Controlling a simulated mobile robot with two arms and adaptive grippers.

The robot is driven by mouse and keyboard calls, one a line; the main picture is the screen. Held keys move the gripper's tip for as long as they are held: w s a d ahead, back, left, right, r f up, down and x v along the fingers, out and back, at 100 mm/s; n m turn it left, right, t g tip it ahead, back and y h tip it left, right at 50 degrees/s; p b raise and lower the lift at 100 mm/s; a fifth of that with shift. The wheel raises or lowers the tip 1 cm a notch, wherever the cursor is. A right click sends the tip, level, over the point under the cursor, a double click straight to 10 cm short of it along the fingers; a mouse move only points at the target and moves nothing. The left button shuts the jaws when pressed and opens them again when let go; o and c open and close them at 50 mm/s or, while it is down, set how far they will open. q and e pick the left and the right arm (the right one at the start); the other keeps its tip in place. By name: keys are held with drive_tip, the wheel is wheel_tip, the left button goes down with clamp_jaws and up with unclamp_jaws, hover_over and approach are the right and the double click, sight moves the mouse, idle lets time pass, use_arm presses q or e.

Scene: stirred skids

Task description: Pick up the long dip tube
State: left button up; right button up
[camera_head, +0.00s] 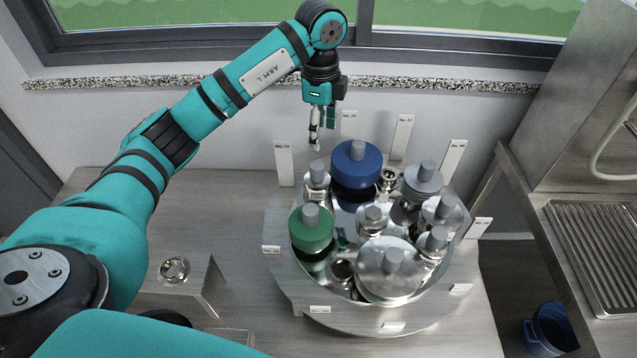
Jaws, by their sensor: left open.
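I cannot pick out a long dip tube for certain. A round steel carousel (281,240) holds several capped vessels, among them one with a blue lid (350,172), one with a green lid (305,236) and a wide silver one (378,276). Each of these has a grey cylindrical knob on top. My left gripper (315,145) points down above the back left of the carousel, near a small silver vessel (317,187). It is open, and nothing clearly shows between its fingers. My right gripper is out of view.
White upright labels stand around the carousel. A metal ring fitting (174,269) sits on a bracket to the left. A blue bucket (549,328) stands at the lower right, below a ribbed steel drainer (600,248). The wall and window are close behind my left arm.

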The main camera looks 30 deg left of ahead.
sight(317, 165)
use_arm(q)
wheel_tip(317, 165, down, 8)
drive_tip(key=shift+w+r+p, duration=0.1)
drive_tip(key=shift+p, duration=0.9)
drive_tip(key=shift+a+f, duration=0.15)
drive_tip(key=shift+f, duration=0.1)
drive_tip(key=f, duration=0.1)
drive_tip(key=f+p, duration=0.2)
drive_tip(key=shift+w+a+f, duration=0.15)
drive_tip(key=shift+a+f, duration=0.2)
drive_tip(key=shift+f, duration=0.5)
clamp_jaws()
